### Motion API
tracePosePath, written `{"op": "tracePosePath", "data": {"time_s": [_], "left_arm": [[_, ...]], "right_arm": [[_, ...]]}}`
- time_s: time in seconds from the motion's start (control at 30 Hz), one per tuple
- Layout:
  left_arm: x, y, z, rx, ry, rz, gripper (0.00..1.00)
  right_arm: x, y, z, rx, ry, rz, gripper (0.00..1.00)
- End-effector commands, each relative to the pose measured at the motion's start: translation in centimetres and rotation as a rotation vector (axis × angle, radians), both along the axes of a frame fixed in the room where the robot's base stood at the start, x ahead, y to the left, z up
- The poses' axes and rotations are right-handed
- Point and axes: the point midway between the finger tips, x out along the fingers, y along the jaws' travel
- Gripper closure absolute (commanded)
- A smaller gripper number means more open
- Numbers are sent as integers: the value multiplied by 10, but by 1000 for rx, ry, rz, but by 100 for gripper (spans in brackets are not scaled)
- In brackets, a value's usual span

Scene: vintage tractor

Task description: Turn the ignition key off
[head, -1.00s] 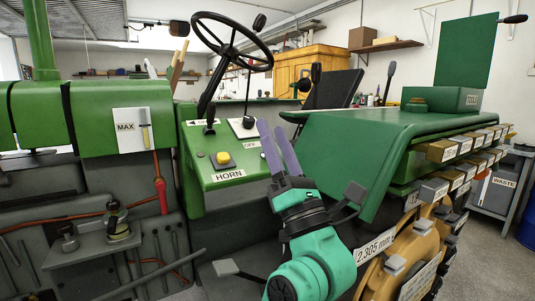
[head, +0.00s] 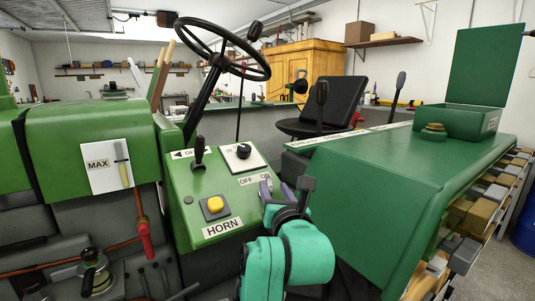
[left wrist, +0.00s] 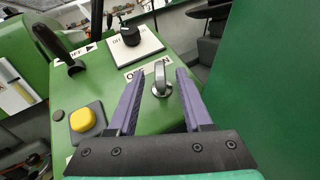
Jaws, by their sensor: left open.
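The silver ignition key (left wrist: 161,80) stands on the green sloping console (left wrist: 113,80) in the left wrist view. Its upper end covers part of the white OFF/ON label (left wrist: 135,74), which also shows in the head view (head: 247,181). My left gripper (left wrist: 159,74) is open. Its two purple fingers stand on either side of the key, with gaps visible on both sides. In the head view, my left gripper (head: 276,187) is at the console's right edge, and its fingers and body make the key hard to make out. My right gripper is not in view.
A yellow horn button (head: 215,204), a black lever (head: 199,152) and a black knob (head: 243,151) on a white plate are close by on the console. The steering wheel (head: 222,50) rises behind. A large green fender (head: 370,195) bounds the right side.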

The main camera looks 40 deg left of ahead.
Motion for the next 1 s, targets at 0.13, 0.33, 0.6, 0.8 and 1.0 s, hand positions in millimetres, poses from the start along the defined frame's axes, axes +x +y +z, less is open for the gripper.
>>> {"op": "tracePosePath", "data": {"time_s": [0.13,0.33,0.6,0.8,1.0], "left_arm": [[26,34,4,7,-2,7,50],[48,61,1,5,-4,5,50],[52,65,0,3,-4,4,50],[52,65,0,3,-4,4,100],[51,65,-1,2,-6,7,100]], "right_arm": [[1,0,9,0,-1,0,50],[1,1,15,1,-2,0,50],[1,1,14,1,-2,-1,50],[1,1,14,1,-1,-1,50],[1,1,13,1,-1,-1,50]]}}
